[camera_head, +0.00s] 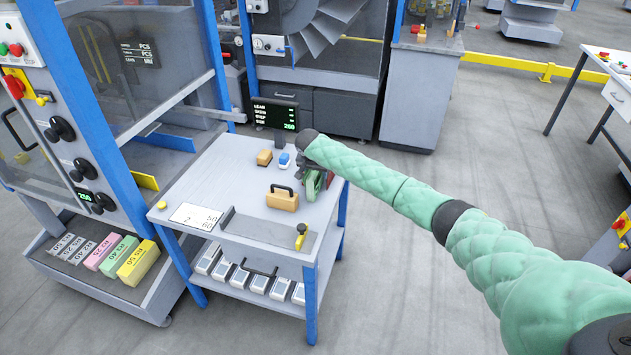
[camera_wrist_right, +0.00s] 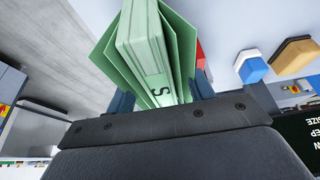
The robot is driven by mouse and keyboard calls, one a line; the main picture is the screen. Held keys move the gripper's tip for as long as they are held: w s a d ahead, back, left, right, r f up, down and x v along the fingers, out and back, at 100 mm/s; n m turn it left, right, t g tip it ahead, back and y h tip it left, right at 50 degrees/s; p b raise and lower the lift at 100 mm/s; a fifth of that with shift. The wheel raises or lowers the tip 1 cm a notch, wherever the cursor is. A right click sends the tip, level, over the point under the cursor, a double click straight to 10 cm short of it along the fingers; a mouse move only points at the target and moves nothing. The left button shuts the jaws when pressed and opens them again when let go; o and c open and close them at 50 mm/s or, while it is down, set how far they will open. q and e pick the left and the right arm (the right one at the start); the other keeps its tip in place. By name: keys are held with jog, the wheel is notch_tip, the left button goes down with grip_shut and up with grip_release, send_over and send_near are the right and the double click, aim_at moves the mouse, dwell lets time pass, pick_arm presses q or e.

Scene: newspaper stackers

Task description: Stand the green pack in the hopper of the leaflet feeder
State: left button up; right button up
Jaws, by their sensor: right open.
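A green pack marked with an S (camera_wrist_right: 148,55) shows large in the right wrist view, flanked by thinner green plates. I cannot tell whether the plates belong to the pack or to the hopper. In the head view the green piece (camera_head: 313,184) stands upright at the table's right edge, partly hidden by my gripper. My right gripper (camera_wrist_right: 160,98) is open, with its dark fingers on either side of the green. I cannot tell whether they touch it. My left gripper is out of view. The feeder's display (camera_head: 275,114) reads 260 at the table's back.
A lower-left tray (camera_head: 145,298) holds several coloured packs, one green (camera_head: 118,257). A blue-framed machine stands left.

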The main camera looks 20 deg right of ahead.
jog(key=shift+f, duration=0.15)
grip_shut()
dwell(0.4)
